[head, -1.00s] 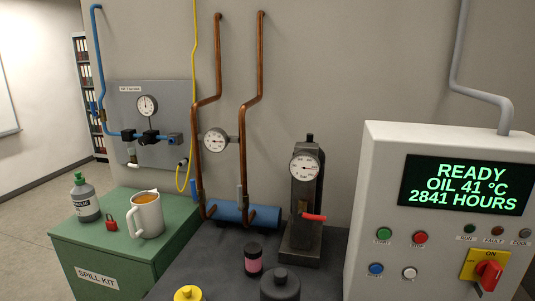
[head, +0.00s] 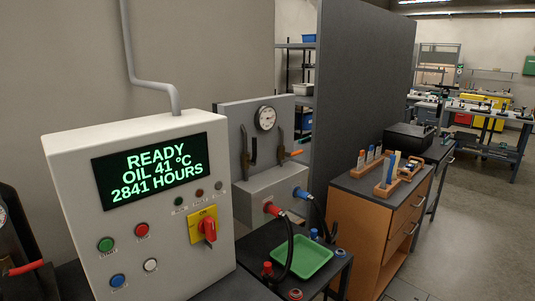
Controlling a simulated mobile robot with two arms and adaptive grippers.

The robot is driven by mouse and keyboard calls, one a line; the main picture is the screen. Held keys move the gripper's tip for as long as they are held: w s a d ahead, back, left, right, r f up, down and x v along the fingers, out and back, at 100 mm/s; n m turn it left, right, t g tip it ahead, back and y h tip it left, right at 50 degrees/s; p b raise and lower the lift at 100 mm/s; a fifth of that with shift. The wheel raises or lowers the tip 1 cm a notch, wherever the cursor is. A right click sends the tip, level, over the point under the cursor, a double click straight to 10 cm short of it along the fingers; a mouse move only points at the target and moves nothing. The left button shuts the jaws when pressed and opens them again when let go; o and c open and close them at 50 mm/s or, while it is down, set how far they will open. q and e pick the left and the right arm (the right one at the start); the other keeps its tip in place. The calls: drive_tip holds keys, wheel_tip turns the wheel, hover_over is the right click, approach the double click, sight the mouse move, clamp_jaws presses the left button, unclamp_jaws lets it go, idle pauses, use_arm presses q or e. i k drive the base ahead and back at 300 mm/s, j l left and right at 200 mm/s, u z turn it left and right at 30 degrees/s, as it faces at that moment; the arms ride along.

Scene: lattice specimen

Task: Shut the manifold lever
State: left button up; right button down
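A grey manifold block (head: 262,183) with an upright grey back panel (head: 228,120) stands to the right of the control box. A round gauge (head: 265,118) is on the panel. Below the gauge, a dark lever (head: 253,150) at the left points up along its pipe. At the right, a lever with an orange end (head: 296,153) sticks out sideways, across its pipe. A red and a blue hose fitting are on the block's front. Neither of my grippers is in view.
The white control box (head: 70,170) with a lit screen stands at left; its red rotary switch (head: 208,230) is on a yellow plate. A green tray (head: 302,258) lies on the dark bench before the manifold. A wooden cabinet (head: 365,215) and a dark partition (head: 362,80) stand right.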

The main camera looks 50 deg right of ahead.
sight(253, 162)
drive_tip(key=z, duration=1.6)
drive_tip(key=i+l, duration=0.1)
drive_tip(key=l, duration=0.15)
